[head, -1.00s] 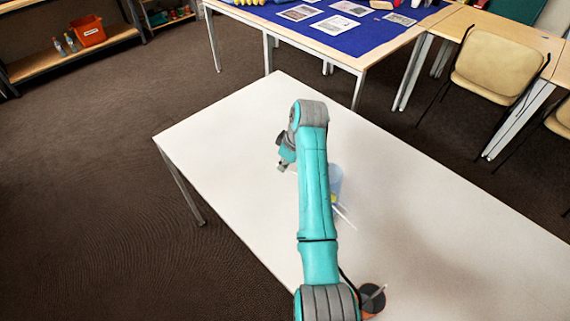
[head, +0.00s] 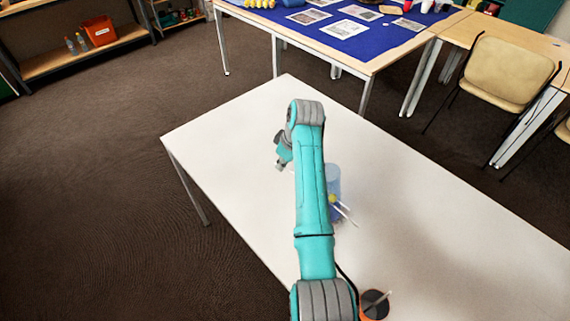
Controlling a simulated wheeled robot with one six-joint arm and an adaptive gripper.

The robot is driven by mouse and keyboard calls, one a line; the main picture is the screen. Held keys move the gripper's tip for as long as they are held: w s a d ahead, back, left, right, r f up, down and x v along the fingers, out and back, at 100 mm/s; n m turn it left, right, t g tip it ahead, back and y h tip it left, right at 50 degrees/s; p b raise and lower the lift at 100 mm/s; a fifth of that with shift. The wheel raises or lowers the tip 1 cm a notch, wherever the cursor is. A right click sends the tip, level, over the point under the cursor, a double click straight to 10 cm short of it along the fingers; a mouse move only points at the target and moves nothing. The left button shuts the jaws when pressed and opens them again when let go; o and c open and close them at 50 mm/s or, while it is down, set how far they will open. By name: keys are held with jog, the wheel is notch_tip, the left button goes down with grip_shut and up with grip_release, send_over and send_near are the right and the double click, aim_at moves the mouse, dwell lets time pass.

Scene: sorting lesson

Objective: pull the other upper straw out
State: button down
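A translucent bluish tube (head: 334,180) stands on the white table, partly hidden behind my arm. Thin white straws (head: 345,213) stick out of its lower right side, and a yellow ball (head: 332,199) shows low in it. Its left side and any upper straw are hidden by my arm. My gripper (head: 279,166) is to the left of the tube, apart from it and above the table, pointing down. It is small and partly covered by the wrist, so I cannot tell whether its fingers are open or hold anything.
A dark cup with an orange side (head: 374,305) and a pale stick in it stands near my arm's base. The white table (head: 225,150) is otherwise clear. Beyond it are a blue-covered table (head: 385,40) and a chair (head: 498,72).

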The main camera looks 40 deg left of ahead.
jog(key=shift+a, duration=0.25)
jog(key=shift+s+a, duration=0.25)
jog(key=shift+a, duration=1.05)
jog(key=shift+r, duration=0.1)
jog(key=shift+s+a+r, duration=0.1)
jog(key=shift+a+r, duration=0.15)
jog(key=shift+r, duration=0.55)
jog(key=shift+a+r, duration=0.25)
jog(key=shift+r, duration=0.55)
jog(key=shift+s+a+r, duration=0.1)
jog(key=shift+a+r, duration=0.15)
jog(key=shift+r, duration=0.55)
jog(key=shift+w, duration=0.1)
